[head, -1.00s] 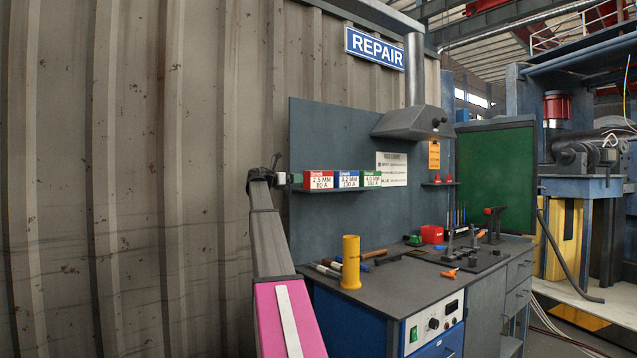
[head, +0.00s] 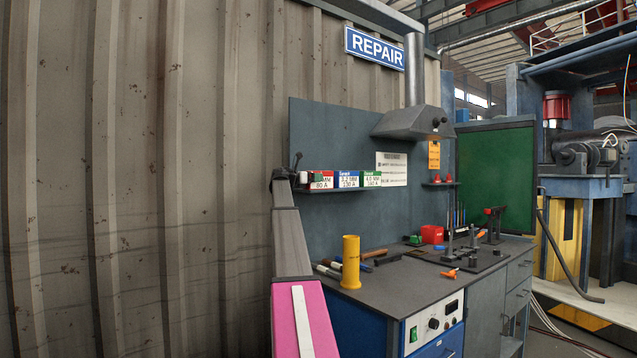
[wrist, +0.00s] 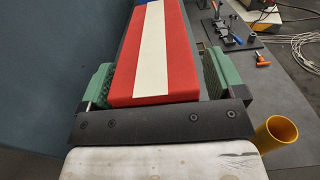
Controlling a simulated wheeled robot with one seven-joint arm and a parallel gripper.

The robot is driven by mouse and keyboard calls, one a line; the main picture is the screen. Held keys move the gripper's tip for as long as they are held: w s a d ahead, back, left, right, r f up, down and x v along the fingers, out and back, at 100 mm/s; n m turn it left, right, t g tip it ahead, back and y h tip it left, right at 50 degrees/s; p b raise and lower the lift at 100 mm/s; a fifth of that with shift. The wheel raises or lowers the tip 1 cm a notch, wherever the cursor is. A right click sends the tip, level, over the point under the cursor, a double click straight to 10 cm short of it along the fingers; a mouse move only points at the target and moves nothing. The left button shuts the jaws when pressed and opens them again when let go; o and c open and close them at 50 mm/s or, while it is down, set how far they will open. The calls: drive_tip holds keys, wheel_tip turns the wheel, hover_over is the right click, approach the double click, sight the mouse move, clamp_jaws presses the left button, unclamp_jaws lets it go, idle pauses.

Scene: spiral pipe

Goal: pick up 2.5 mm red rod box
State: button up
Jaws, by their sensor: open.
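The 2.5 mm red rod box (head: 321,180) has a red top and a white label. It stands at the left end of a wall shelf in the head view, its left part hidden by my gripper (head: 296,178). In the wrist view the red box (wrist: 155,50), with a white stripe, lies between the two green finger pads of my gripper (wrist: 157,82). The fingers are open, one on each side of the box.
A blue box (head: 347,180) and a green box (head: 372,180) stand to its right on the shelf (head: 345,190). Below is a workbench (head: 385,285) with a yellow cylinder (head: 351,262) and tools. The backboard (head: 335,135) is close behind the shelf.

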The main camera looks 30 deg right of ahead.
drive_tip(key=c, duration=1.6)
drive_tip(key=shift+d+r, duration=0.1)
